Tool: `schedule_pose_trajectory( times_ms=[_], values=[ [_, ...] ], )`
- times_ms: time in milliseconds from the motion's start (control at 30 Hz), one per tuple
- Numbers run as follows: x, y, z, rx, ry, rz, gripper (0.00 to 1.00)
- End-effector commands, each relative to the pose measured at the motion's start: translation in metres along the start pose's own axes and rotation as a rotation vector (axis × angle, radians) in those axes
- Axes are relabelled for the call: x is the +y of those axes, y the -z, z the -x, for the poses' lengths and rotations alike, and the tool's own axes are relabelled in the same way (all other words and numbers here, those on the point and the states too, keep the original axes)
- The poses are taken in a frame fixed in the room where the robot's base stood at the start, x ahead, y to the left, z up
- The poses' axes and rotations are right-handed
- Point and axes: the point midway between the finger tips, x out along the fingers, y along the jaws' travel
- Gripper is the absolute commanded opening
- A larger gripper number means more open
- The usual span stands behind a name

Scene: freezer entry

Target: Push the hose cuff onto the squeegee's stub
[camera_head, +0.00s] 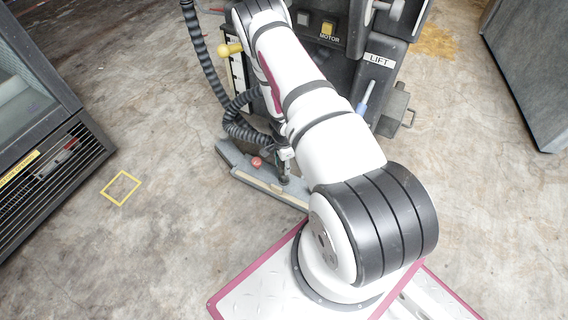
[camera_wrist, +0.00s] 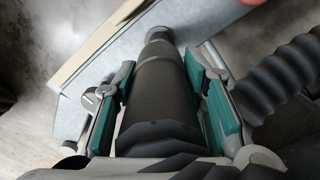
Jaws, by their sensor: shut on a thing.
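My gripper (camera_wrist: 165,95) is shut on the black hose cuff (camera_wrist: 158,92), with a teal-padded finger on each side. In the wrist view the cuff's far end meets the grey stub (camera_wrist: 158,36) of the squeegee (camera_wrist: 200,22). They look in line, but I cannot tell how far the cuff goes over the stub. In the head view the squeegee (camera_head: 240,168) lies low on the floor against the machine, with a red knob (camera_head: 256,162) on it. The ribbed hose (camera_head: 234,122) loops down to my gripper (camera_head: 284,155), which my arm partly hides.
The machine (camera_head: 335,58) with MOTOR and LIFT labels stands behind my arm. A yellow-knobbed lever (camera_head: 230,49) juts from its left side. A dark cabinet (camera_head: 45,130) is at left, a grey one (camera_head: 530,70) at right. The floor at left, with a yellow square (camera_head: 121,188), is clear.

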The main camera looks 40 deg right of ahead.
Motion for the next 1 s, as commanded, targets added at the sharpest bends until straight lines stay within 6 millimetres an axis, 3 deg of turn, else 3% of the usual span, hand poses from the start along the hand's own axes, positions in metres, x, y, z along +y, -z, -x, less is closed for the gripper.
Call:
schedule_pose_trajectory(
  times_ms=[300,1000],
  values=[
    [0.001,0.000,-0.023,0.000,-0.001,-0.001,0.09],
    [0.000,0.000,-0.023,-0.001,0.000,0.003,0.09]
  ],
)
